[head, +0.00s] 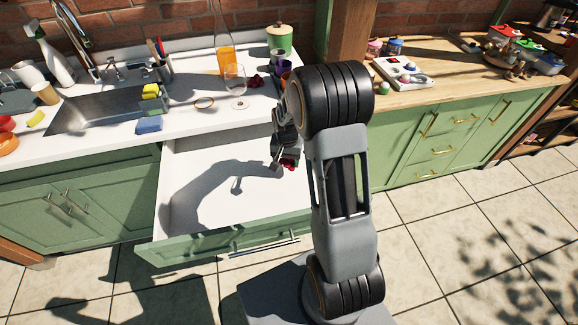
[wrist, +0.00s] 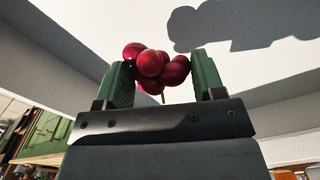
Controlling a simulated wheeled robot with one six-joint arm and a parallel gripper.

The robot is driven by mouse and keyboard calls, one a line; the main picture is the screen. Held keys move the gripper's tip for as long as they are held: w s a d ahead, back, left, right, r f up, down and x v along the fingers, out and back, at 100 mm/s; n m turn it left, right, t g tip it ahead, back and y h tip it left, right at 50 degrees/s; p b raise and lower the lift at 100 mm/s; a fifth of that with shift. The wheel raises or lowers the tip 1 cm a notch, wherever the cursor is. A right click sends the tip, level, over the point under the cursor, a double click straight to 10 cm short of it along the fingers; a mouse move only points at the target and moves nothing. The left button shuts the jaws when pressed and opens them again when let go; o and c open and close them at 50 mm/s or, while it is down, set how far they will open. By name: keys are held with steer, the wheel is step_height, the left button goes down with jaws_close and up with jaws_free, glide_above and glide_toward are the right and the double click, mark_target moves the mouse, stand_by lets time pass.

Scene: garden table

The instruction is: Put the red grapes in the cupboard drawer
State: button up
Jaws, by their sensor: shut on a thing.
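The cupboard drawer (head: 190,220) is pulled open below the counter, with a white inside and a green front; it looks empty. My gripper (head: 287,164) is over the right part of the drawer opening. In the wrist view, red grapes (wrist: 155,65) sit between the two green fingers of my gripper (wrist: 162,80), which are shut on them. Only a small red bit of these grapes (head: 289,167) shows in the head view. The white drawer inside (wrist: 235,60) fills the wrist view beyond the grapes. I cannot tell whether the grapes touch the drawer floor.
Dark red fruit (head: 256,80) lies on the counter near a glass (head: 235,80) and an orange-filled bottle (head: 226,60). A sink (head: 95,108) with sponges beside it is at the left. The drawer's green front (head: 215,240) stands out over the tiled floor.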

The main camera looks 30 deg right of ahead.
mark_target(289, 173)
steer(key=shift+d+f, duration=0.3)
steer(key=shift+f, duration=0.05)
steer(key=shift+d+f, duration=0.15)
steer(key=shift+f, duration=0.75)
steer(key=shift+d+f, duration=0.1)
steer(key=shift+f, duration=0.8)
steer(key=shift+f, duration=0.2)
steer(key=o, duration=0.9)
steer(key=shift+o, duration=0.2)
steer(key=shift+r, duration=0.1)
